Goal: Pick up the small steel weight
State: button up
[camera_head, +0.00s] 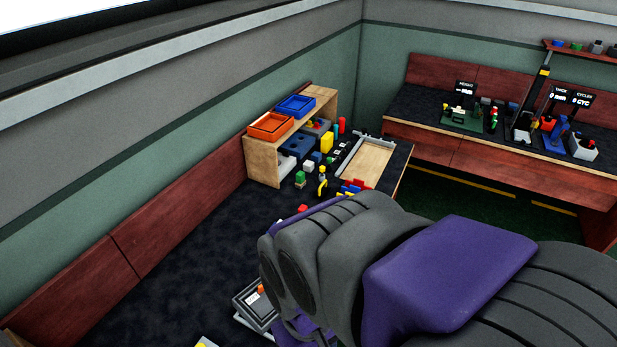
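I cannot make out a small steel weight in this view. My grey and purple arm covers the lower middle and right of the picture and hides part of the dark bench (185,245). My gripper's fingers are not visible. A grey device (250,297) with an orange knob sits on the bench just left of my arm, partly hidden by it.
A wooden shelf (265,160) holds an orange tray (270,126) and a blue tray (296,106). Several small coloured blocks crowd the bench near a wooden board (366,163). A second bench (430,106) with devices stands at the back right.

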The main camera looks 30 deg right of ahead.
aim_at(323, 190)
jog(key=z, duration=1)
jog(key=i+l+u, duration=0.1)
jog(key=i+l, duration=0.55)
jog(key=i+l+u, duration=0.15)
jog(key=i+l, duration=0.5)
jog(key=i+l+u, duration=0.1)
jog(key=i+l, duration=0.45)
jog(key=l, duration=0.2)
